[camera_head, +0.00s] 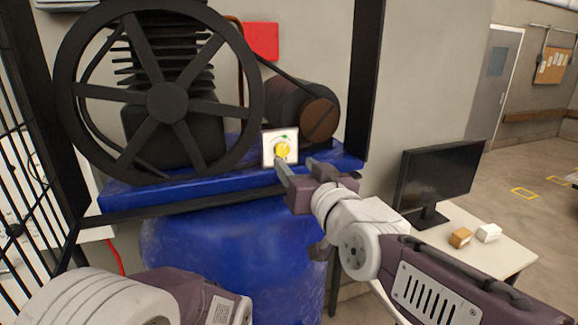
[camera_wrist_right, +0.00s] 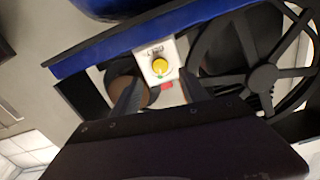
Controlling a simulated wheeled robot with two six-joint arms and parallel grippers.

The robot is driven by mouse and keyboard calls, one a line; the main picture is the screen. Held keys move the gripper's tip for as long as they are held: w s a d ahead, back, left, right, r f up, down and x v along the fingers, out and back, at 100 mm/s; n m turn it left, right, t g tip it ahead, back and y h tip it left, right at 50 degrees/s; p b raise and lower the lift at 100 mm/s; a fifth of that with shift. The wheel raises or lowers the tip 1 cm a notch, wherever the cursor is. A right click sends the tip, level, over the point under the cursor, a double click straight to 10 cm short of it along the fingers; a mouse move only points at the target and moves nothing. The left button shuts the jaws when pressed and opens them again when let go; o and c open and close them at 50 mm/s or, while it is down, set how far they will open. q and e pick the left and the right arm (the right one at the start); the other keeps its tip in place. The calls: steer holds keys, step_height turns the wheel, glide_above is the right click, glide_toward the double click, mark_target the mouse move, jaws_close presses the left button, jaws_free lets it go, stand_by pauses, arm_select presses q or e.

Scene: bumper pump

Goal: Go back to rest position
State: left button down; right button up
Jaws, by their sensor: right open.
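My right gripper (camera_head: 284,172) reaches in from the right to just in front of and below a white panel (camera_head: 267,160) with a yellow dial (camera_head: 282,150). In the right wrist view the fingers of the right gripper (camera_wrist_right: 158,80) are open and apart, with nothing between their tips. The yellow dial (camera_wrist_right: 160,66) shows beyond and between them, and I see no contact with it. My left arm comes in at the lower left of the head view; its gripper is out of the picture.
A blue compressor tank (camera_head: 225,245) carries a large black flywheel (camera_head: 167,102) and a motor (camera_head: 300,105). A dark post (camera_head: 364,80) stands right of it. A white table (camera_head: 490,250) at the right holds a monitor (camera_head: 438,175) and two small boxes. Open floor lies farther right.

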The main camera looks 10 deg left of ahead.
steer(key=shift+v, duration=1)
